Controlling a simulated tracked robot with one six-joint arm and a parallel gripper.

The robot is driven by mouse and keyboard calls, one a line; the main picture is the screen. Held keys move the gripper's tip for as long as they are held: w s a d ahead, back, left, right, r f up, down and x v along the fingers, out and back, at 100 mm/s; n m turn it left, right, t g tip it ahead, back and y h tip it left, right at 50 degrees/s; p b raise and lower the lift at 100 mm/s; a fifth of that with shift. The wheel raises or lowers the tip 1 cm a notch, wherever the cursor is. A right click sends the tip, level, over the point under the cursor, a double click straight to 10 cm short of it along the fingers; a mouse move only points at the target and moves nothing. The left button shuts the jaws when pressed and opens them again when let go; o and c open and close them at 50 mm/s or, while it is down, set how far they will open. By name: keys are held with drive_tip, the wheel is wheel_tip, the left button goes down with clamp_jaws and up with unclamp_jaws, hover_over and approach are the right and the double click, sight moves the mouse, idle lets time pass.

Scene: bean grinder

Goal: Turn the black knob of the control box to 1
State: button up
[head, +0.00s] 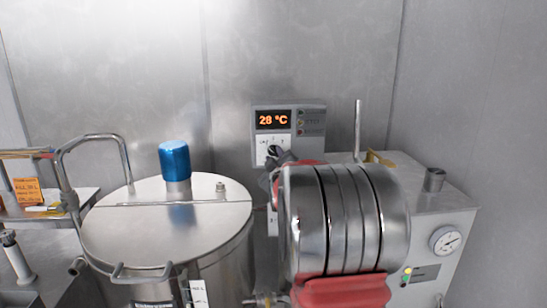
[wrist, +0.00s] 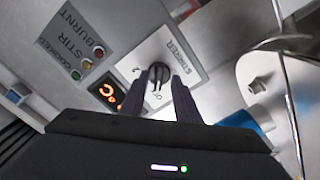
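The control box (head: 314,116) is on the back wall, with an orange display reading 28 °C and a column of small lamps. I cannot read clearly which mark the knob points to.
A steel vessel (head: 105,226) with a blue cap (head: 175,161) and bent handle stands left of the box. A grey cabinet with a gauge (head: 445,240) and upright pipe (head: 357,130) stands right. An orange labelled box (head: 28,191) is far left.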

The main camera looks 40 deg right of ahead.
drive_tip(key=shift+w+d, duration=0.3)
drive_tip(key=shift+w, duration=0.15)
drive_tip(key=shift+c, duration=0.5)
clamp_jaws()
drive_tip(key=shift+a, duration=0.2)
drive_tip(key=shift+d+f, duration=0.1)
